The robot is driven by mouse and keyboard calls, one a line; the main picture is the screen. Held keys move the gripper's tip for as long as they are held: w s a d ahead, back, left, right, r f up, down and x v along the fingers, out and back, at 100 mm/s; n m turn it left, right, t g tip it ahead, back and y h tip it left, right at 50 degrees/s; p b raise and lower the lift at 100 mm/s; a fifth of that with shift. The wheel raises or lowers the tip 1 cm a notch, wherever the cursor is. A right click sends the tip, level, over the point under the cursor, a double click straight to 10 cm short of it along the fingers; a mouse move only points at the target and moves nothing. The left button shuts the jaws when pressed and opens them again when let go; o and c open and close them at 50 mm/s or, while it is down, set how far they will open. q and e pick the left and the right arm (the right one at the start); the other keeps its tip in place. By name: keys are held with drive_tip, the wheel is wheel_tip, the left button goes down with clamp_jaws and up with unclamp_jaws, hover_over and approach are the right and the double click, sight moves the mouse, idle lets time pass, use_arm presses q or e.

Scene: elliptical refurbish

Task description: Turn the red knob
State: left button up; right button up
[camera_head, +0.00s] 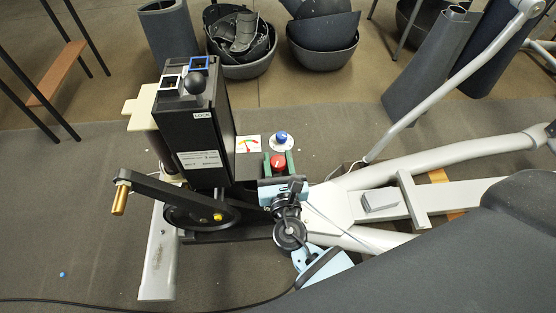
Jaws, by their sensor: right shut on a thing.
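The red knob (278,161) is a small round knob beside the black upright box, near the middle of the head view. My right gripper (278,169) reaches it from below in the picture, with its light blue and black wrist behind. Its two dark green fingers stand on the left and right of the knob and are shut on it. The knob's top shows between the fingers; its base and any marking around it are hidden. My left gripper is not in view.
A blue knob (281,136) on a white disc and a coloured gauge (248,145) sit just beyond. The black box (195,140) with a LOCK label and a crank handle (120,198) stand to the left. Grey machine rails (450,195) extend right. Baskets (241,45) stand behind.

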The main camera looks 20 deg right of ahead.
sight(279, 169)
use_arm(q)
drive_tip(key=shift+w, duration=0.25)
use_arm(e)
drive_tip(key=o, duration=0.8)
drive_tip(key=shift+o, duration=0.8)
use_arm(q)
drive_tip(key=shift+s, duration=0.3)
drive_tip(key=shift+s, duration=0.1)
use_arm(e)
drive_tip(key=v, duration=0.6)
drive_tip(key=shift+s+a, duration=0.1)
drive_tip(key=shift+s, duration=0.1)
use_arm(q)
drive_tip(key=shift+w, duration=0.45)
use_arm(e)
drive_tip(key=shift+s+a, duration=0.2)
drive_tip(key=shift+s, duration=0.45)
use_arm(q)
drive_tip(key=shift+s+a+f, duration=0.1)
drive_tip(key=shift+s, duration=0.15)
